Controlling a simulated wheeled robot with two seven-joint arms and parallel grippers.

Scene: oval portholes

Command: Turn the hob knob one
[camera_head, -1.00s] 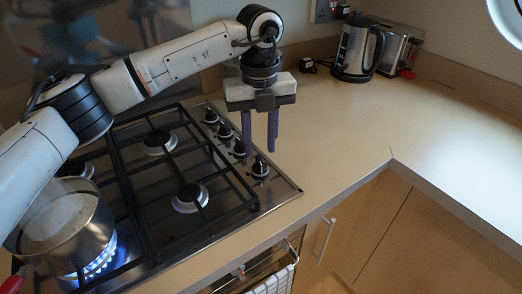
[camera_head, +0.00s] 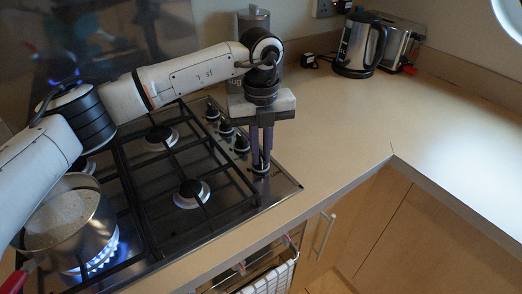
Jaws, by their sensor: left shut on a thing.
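The gas hob (camera_head: 215,225) has a row of black-and-steel knobs along its right side. The front knob (camera_head: 260,168) is the one nearest me. The other knobs (camera_head: 226,130) run behind it towards the back. My left gripper (camera_head: 261,163) points down from above, with its purple fingers shut on the front knob. The fingers partly hide this knob, and I cannot tell how far it is turned. My right gripper is not in view.
A steel pot (camera_head: 70,235) stands over a lit blue flame (camera_head: 100,255) at the left front. A kettle (camera_head: 359,45) and toaster (camera_head: 400,45) stand at the back. A grey canister (camera_head: 253,22) is behind my left arm. The counter (camera_head: 400,120) to the right is clear.

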